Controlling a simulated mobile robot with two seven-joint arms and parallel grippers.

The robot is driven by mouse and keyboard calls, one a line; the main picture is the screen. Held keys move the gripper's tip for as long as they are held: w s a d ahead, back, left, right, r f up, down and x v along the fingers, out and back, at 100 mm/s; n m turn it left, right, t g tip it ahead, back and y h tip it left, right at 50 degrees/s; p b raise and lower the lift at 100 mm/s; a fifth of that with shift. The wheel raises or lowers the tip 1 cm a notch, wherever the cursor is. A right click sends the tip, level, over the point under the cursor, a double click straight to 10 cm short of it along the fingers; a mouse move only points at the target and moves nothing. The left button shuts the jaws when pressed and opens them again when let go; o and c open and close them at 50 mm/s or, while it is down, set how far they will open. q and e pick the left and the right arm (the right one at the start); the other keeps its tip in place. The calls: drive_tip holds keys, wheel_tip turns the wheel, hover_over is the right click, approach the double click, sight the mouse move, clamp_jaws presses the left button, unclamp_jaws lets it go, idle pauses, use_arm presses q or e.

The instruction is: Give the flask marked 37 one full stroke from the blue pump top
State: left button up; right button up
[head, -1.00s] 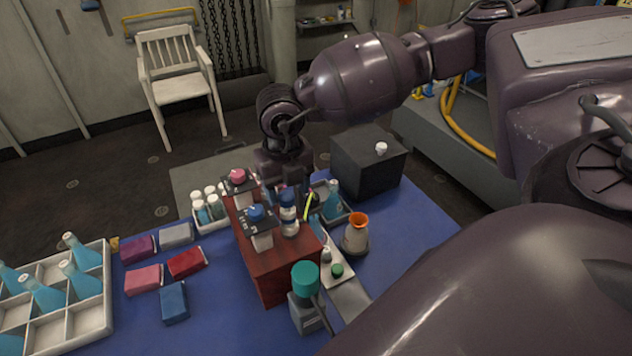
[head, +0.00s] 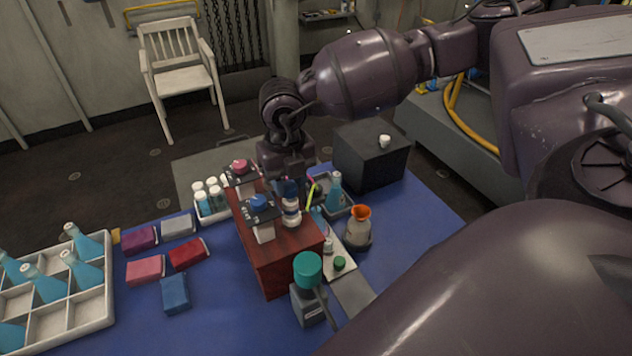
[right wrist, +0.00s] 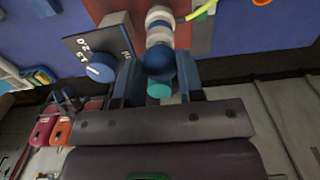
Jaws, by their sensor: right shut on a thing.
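My right gripper (head: 290,180) is at the far end of the red-brown stand (head: 285,250). In the right wrist view its fingers (right wrist: 160,85) are shut around a white-and-blue banded pump with a dark blue rounded top (right wrist: 160,62); a teal piece shows just below that top. The banded body also shows in the head view (head: 291,214), upright over the stand. A blue dial (head: 259,202) with a numbered dark plate is beside it. A teal flask (head: 335,194) stands in a grey tray behind. No mark 37 is readable. My left gripper is out of view.
A white crate (head: 95,322) with teal flasks is at left. Several coloured blocks (head: 188,254) lie nearby. A pink dial (head: 240,166), an orange-rimmed vessel (head: 357,235), a green-topped device (head: 308,270) and a black box (head: 371,155) stand around the stand.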

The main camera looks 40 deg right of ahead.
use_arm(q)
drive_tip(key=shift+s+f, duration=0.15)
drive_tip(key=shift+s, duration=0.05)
